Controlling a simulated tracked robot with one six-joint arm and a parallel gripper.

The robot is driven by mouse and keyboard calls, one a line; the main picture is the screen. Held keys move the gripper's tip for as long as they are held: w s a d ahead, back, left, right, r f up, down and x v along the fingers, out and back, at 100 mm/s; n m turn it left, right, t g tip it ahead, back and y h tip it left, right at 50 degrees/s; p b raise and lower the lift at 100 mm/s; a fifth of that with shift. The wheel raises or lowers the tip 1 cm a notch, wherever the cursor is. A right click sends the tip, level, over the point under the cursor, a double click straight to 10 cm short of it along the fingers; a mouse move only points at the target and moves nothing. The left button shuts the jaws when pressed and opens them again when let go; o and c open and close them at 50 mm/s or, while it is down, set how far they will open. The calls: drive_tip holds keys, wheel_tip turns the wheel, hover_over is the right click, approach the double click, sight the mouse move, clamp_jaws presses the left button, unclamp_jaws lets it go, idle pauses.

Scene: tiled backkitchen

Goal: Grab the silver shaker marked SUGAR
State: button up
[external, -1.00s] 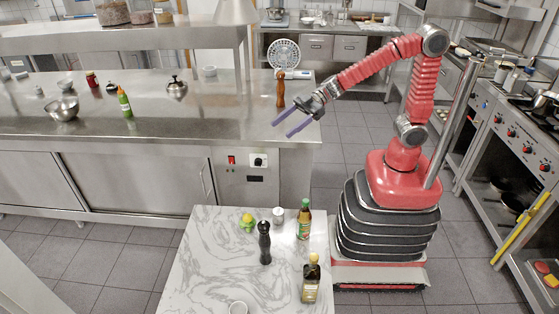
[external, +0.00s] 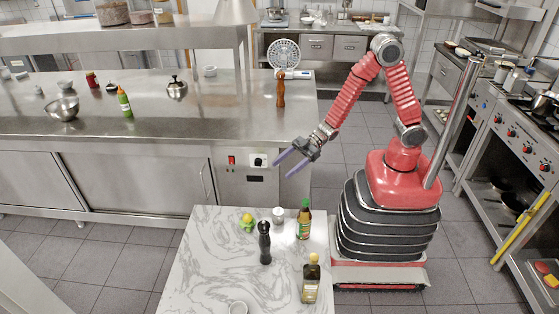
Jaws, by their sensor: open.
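A small silver shaker (external: 278,216) stands upright on the white marble table near its far edge, between a dark pepper mill and a green bottle. Its marking is too small to read. My gripper (external: 284,167) is open and empty, its two purple fingers pointing down and to the left. It hangs in the air above and beyond the shaker, in front of the steel counter's end, clear of the shaker.
Close to the shaker stand a black pepper mill (external: 264,243), a green bottle (external: 304,219) and some yellow-green fruit (external: 247,222).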

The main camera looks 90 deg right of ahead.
sight(282, 210)
wheel_tip(282, 210, down, 26)
drive_tip(key=shift+r, duration=0.2)
drive_tip(key=shift+w+a+f, duration=0.2)
drive_tip(key=shift+w+a, duration=0.15)
drive_tip(key=shift+w, duration=0.15)
drive_tip(key=shift+x, duration=3.1)
drive_tip(key=shift+c, duration=0.5)
drive_tip(key=c, duration=1.2)
